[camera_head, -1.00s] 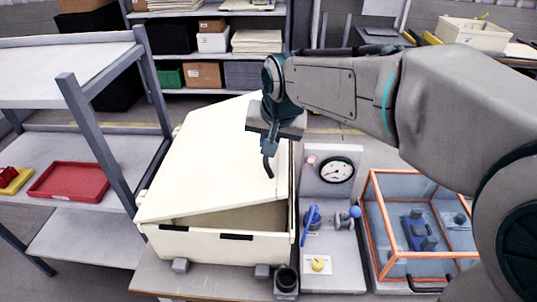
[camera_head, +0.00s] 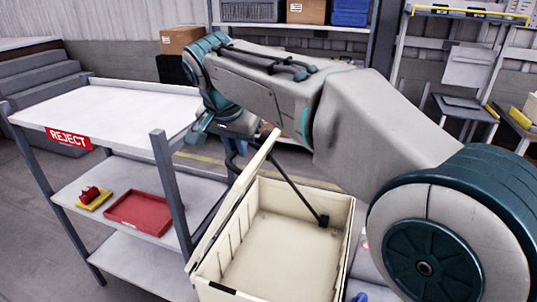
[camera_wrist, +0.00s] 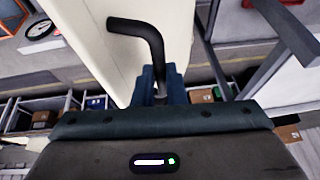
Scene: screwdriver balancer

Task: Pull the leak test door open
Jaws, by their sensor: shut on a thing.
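The leak test door is the cream lid (camera_head: 232,208) of a cream box (camera_head: 285,262). It stands steeply raised at the box's left side, and the empty inside of the box shows. A dark rod (camera_head: 296,190) runs from the lid to the box's inner right wall. In the wrist view, the black bent handle (camera_wrist: 148,32) stands out from the pale lid (camera_wrist: 108,55). My gripper (camera_wrist: 158,88) is shut on the handle. In the head view my gripper (camera_head: 236,148) is at the lid's far upper end, and the lid partly hides its fingers.
A grey rack (camera_head: 165,185) with a REJECT sign (camera_head: 68,138) stands close on the left of the raised lid. It holds a red tray (camera_head: 140,212) and a small red and yellow object (camera_head: 93,198). My arm covers much of the right side.

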